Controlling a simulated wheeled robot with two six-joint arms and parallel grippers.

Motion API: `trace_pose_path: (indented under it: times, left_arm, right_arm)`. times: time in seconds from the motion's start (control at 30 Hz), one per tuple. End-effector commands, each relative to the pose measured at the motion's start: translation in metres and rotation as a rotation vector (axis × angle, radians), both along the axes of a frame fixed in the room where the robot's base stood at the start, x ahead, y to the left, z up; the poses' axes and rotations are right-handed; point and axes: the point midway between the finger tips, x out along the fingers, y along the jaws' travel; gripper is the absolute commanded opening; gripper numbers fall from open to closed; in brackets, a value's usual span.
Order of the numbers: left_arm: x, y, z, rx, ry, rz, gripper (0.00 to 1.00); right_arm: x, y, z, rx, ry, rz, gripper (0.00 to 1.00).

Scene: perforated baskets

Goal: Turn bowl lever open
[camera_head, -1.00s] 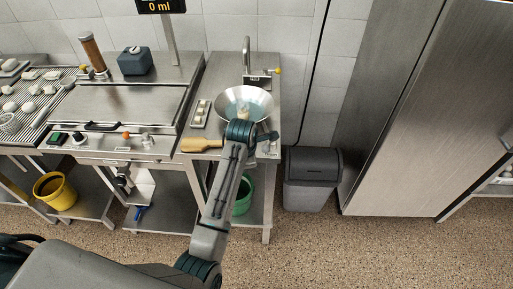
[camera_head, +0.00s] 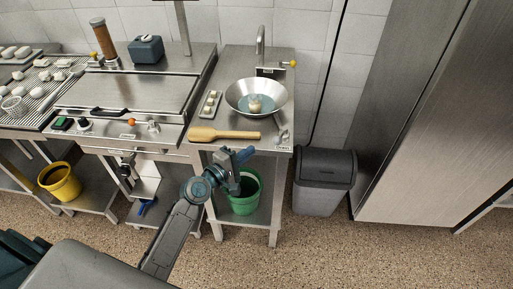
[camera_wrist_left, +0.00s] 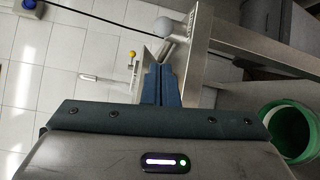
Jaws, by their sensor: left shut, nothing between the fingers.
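A wide metal bowl (camera_head: 273,108) with bluish liquid and a pale lump in it is set in the steel sink counter (camera_head: 232,66). A small grey lever (camera_head: 281,135) stands at the counter's front right corner, above a small label. In the left wrist view a grey round knob (camera_wrist_left: 162,26) shows just beyond my fingertips; it looks like this lever's end. My left gripper (camera_head: 247,154) is just in front of the counter's front edge, left of and lower than the lever. Its blue fingers (camera_wrist_left: 161,85) are shut and empty, apart from the knob. My right gripper is not in view.
A wooden paddle (camera_head: 225,135) lies along the counter's front edge. A green bucket (camera_head: 244,195) stands under the counter, close below my gripper. A grey bin (camera_head: 324,178) stands at right.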

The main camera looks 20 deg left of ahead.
Motion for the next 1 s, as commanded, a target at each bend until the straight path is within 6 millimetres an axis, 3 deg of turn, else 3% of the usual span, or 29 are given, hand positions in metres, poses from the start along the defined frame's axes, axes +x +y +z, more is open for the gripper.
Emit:
trace_pose_path:
  times: [0.3,0.5,1.0]
  left_arm:
    - [0.053,-0.025,-0.001,-0.004,0.001,-0.001,0.00]
    - [0.075,-0.035,-0.004,-0.001,0.002,-0.002,0.00]
    - [0.081,-0.038,-0.004,-0.001,0.003,0.004,0.00]
  right_arm:
    - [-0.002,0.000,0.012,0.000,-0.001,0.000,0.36]
    - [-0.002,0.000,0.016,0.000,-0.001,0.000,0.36]
    - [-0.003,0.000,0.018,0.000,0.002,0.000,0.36]
